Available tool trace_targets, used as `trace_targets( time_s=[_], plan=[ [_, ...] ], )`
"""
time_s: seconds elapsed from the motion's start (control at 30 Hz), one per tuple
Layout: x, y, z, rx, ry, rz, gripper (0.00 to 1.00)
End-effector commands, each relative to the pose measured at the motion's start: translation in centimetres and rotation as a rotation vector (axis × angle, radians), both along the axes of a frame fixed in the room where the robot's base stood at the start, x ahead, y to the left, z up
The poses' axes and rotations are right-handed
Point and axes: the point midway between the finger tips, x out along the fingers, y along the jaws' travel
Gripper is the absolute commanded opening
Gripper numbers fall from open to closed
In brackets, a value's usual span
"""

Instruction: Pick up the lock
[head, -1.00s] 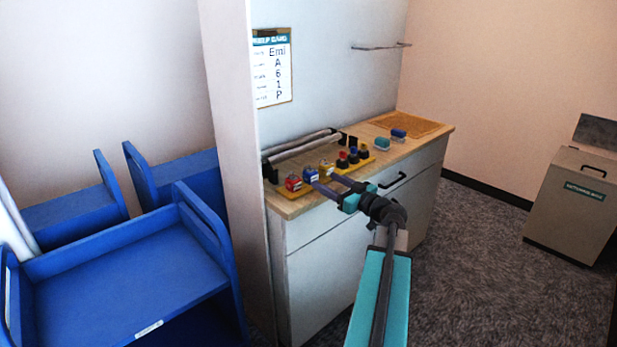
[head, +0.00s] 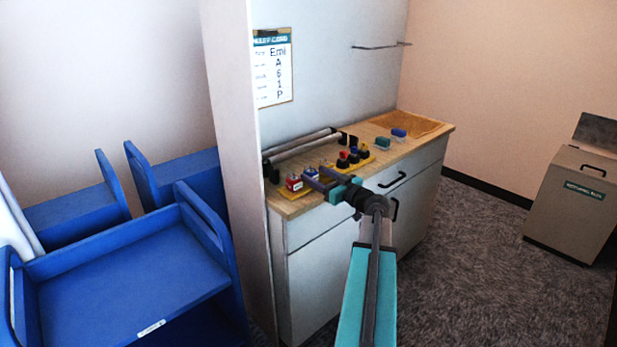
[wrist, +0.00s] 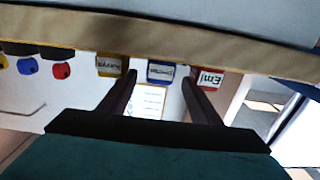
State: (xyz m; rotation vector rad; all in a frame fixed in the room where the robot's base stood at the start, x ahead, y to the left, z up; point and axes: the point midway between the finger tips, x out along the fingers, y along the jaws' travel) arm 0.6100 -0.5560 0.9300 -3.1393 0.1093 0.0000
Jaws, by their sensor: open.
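Three small labelled blocks that look like the locks stand in a row on the wooden counter. The red one (head: 294,183) has a label reading "Emi" in the wrist view (wrist: 208,78). The blue one (wrist: 160,74) is in the middle; its label is too blurred to read surely. The yellow one (wrist: 109,66) is partly hidden by my arm in the head view. My gripper (head: 316,175) is open and empty at the counter's front edge. In the wrist view its fingers (wrist: 159,77) point toward the blue block, which shows between the fingertips; contact cannot be told.
A yellow base with red and black knobs (head: 354,155) stands right of the blocks. Rollers (head: 300,145) lie behind. Green and blue blocks (head: 390,137) sit farther right. A card reading "Emi A 6 1 P" (head: 273,70) hangs above. Blue carts (head: 130,275) stand left.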

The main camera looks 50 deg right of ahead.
Motion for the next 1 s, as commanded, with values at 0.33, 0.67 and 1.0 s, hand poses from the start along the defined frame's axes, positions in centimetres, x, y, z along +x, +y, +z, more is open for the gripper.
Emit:
trace_targets(
  time_s=[0.33,0.67,1.0],
  plan=[
    [3.4,-0.4,0.3,0.0,-0.001,-0.001,0.58],
    [3.4,-0.4,0.2,-0.001,0.0,-0.001,0.58],
    [3.4,-0.4,0.2,-0.001,0.001,-0.001,0.4]
  ],
)
